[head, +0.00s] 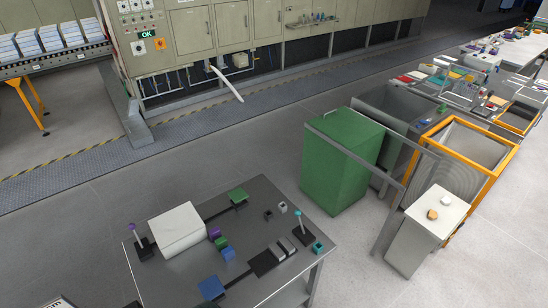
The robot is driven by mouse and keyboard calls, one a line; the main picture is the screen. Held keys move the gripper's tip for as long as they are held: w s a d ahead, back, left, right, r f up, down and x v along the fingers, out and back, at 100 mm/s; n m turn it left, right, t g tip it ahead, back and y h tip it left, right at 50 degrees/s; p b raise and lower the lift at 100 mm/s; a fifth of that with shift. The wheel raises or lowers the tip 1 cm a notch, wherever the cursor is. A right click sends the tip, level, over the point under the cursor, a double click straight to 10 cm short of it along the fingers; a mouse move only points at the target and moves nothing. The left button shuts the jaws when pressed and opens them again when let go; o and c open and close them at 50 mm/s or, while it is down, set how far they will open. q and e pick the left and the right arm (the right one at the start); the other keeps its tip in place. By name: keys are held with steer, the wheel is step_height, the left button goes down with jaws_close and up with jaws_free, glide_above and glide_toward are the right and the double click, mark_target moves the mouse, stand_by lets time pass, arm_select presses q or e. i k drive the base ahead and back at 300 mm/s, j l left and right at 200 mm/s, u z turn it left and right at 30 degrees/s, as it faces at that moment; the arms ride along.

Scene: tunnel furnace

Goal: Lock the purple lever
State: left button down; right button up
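The purple lever (139,237) stands at the left end of a grey metal table (274,207). It has a small purple knob on a thin light stem, tilted to the left, rising from a dark base. Beside it on the right is a white box-like block (177,229). Whether the lever is locked cannot be told at this size. Neither of my grippers is in view.
A lever with a light blue knob (297,212) stands at the table's right side. Green, purple, blue and dark blocks lie between.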

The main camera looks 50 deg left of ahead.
mark_target(131, 226)
steer(key=u, duration=3)
